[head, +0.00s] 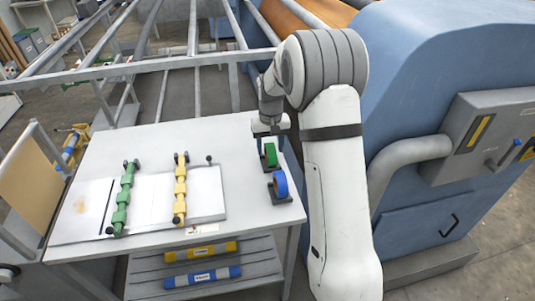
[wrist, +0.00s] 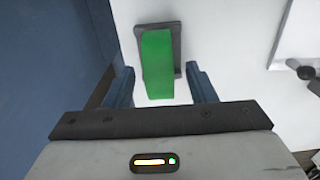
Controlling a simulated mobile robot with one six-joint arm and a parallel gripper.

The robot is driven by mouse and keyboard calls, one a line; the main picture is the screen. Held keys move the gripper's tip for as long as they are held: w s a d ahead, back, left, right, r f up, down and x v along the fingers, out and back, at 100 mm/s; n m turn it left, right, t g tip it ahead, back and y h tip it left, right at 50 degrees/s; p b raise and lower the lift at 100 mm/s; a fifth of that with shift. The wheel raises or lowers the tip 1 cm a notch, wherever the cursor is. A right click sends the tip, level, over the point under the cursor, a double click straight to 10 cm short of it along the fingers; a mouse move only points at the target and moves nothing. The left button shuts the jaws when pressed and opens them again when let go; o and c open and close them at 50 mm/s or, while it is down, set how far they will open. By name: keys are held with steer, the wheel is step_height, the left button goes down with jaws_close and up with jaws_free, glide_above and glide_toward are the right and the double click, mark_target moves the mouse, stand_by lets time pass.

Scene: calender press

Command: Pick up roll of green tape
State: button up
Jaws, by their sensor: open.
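The roll of green tape (head: 270,155) stands upright on a small dark holder near the right edge of the white table. In the wrist view the green tape (wrist: 157,65) shows edge-on, with the dark holder (wrist: 176,42) behind it. My gripper (wrist: 160,85) is open. Its two blue fingers reach toward the tape, one on each side of its near end, with a gap on both sides. In the head view my gripper (head: 270,132) is just above and behind the tape, partly hidden by the wrist.
A roll of blue tape (head: 280,184) stands in a holder just in front of the green one. A board with green (head: 123,200) and yellow (head: 180,188) segmented bars lies to the left on the table (head: 225,135). The blue press (head: 420,70) stands close on the right.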

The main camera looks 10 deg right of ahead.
steer(key=c, duration=1.1)
step_height(320, 180, up, 10)
steer(key=shift+b, duration=0.9)
